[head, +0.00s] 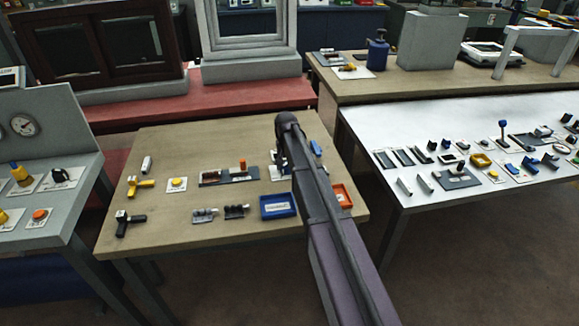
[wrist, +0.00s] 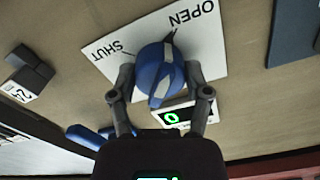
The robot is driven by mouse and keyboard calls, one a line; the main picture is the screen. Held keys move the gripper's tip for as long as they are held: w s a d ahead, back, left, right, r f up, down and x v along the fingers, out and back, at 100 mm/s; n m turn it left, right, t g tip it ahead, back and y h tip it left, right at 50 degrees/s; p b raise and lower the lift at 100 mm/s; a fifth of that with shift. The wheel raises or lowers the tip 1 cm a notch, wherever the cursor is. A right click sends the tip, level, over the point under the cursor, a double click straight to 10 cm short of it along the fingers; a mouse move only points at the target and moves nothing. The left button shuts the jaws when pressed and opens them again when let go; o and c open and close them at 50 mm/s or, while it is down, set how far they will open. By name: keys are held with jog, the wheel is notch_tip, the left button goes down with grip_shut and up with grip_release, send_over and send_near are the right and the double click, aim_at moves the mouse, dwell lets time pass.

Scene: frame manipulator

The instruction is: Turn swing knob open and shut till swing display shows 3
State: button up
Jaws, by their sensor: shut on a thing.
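The swing knob (wrist: 152,75) is a round blue knob with a pale stripe, on a white plate (wrist: 105,65) marked OPEN and SHUT. Its stripe points up and slightly right, between the two words and nearer OPEN. My gripper (wrist: 159,72) is shut on the knob, one finger on each side. The swing display (wrist: 172,117), a small dark window with a green digit that looks like 0, sits just below the knob in the wrist view, partly behind my right finger.
Beside the plate lie a dark block (wrist: 30,72) and a blue part (wrist: 88,135). On the wooden table (head: 160,240) stand a blue tray (head: 279,206), an orange tray (head: 342,195) and a yellow button (head: 177,184). A white table (head: 400,190) with several small fixtures is to the right.

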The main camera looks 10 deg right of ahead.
jog(key=shift+w, duration=0.2)
dwell(0.3)
jog(key=o, duration=1.2)
jog(key=shift+s, duration=0.1)
jog(key=shift+r, duration=0.1)
